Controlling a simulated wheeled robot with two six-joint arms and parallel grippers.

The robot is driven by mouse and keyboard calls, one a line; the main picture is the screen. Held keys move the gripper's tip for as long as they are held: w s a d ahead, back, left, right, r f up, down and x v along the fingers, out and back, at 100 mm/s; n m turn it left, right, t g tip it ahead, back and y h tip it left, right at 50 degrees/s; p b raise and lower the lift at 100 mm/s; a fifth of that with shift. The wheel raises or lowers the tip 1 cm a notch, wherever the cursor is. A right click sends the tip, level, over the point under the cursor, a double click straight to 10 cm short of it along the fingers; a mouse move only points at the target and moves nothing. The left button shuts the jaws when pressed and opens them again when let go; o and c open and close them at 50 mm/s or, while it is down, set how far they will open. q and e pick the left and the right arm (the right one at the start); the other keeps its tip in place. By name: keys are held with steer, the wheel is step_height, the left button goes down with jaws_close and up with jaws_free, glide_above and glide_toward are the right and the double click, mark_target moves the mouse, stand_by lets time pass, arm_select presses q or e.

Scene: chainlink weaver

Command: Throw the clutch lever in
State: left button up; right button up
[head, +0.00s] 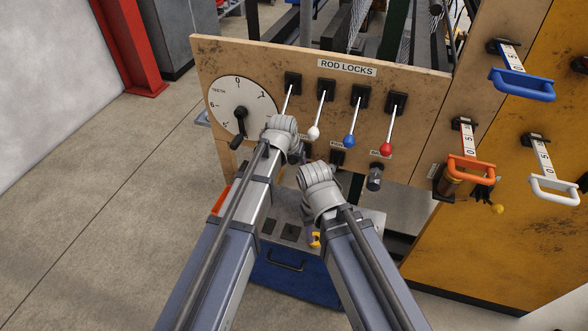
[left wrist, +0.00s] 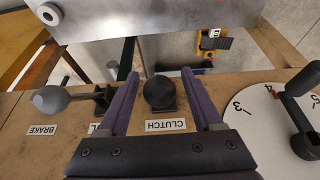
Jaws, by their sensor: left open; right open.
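The clutch lever (left wrist: 159,93) shows a round black knob in the left wrist view, just behind the CLUTCH label (left wrist: 165,125) on the wooden panel. My left gripper (left wrist: 160,74) is open, with one purple finger on each side of the knob. Both fingers look apart from it. In the head view my left gripper (head: 283,133) is in front of the panel beside the dial and hides the clutch lever. My right gripper (head: 319,182) is lower and to the right, in front of the panel's lower edge.
The dial (head: 242,105) is left of my left gripper. The ROD LOCKS levers with white (head: 314,132), blue (head: 349,141) and red (head: 386,148) knobs stick out nearby. The brake lever (left wrist: 52,98) is in the left wrist view. Orange (head: 470,168) and blue (head: 523,84) handles are at right.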

arm_select(q)
steer(key=shift+w+d+f, duration=0.1)
steer(key=shift+w+f, duration=0.1)
steer(key=shift+f, duration=0.35)
steer(key=shift+r, duration=0.1)
steer(key=shift+c, duration=0.2)
jaws_close()
stand_by(0.8)
